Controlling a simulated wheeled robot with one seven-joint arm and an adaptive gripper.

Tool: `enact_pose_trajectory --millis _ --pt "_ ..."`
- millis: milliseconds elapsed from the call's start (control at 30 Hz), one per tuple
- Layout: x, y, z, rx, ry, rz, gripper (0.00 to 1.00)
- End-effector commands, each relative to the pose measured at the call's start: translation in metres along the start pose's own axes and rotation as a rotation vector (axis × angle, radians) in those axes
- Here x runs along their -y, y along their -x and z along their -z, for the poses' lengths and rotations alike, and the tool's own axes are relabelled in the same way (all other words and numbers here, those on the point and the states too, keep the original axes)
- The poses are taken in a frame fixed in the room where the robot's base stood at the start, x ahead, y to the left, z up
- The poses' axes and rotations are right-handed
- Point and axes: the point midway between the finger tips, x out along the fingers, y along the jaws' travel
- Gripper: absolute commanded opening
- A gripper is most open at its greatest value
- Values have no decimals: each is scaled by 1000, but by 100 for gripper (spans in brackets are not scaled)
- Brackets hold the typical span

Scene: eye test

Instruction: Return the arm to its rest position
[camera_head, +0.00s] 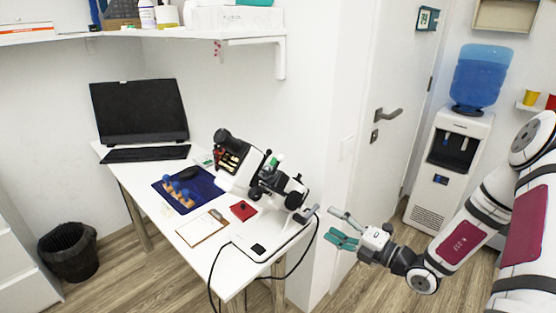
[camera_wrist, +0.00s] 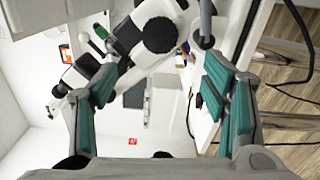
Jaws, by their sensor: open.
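My gripper (camera_head: 343,228) is at the end of my arm, which reaches in from the right in the head view. It is open, with nothing between its teal-padded fingers. It hangs in the air just right of the white table's near right corner. In the wrist view my gripper (camera_wrist: 162,110) shows its two fingers spread apart. The white and black slit-lamp-like instrument (camera_head: 270,186) stands on the table to the left of my gripper. The instrument (camera_wrist: 150,30) also shows in the wrist view beyond the fingers.
The white table (camera_head: 190,232) also holds a laptop (camera_head: 140,112), a blue mat (camera_head: 165,190), a clipboard (camera_head: 203,227) and a red item (camera_head: 243,210). A door (camera_head: 395,90) and a water dispenser (camera_head: 452,150) stand behind my arm. A black cable (camera_head: 213,275) hangs from the table.

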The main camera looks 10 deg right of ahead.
Motion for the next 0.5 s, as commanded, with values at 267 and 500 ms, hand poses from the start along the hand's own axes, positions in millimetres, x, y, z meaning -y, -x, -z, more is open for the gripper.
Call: enact_pose_trajectory --millis 267,500 --pt "-60 -13 51 -275 346 -4 68" --pt "-122 -3 127 -661 851 -62 68"
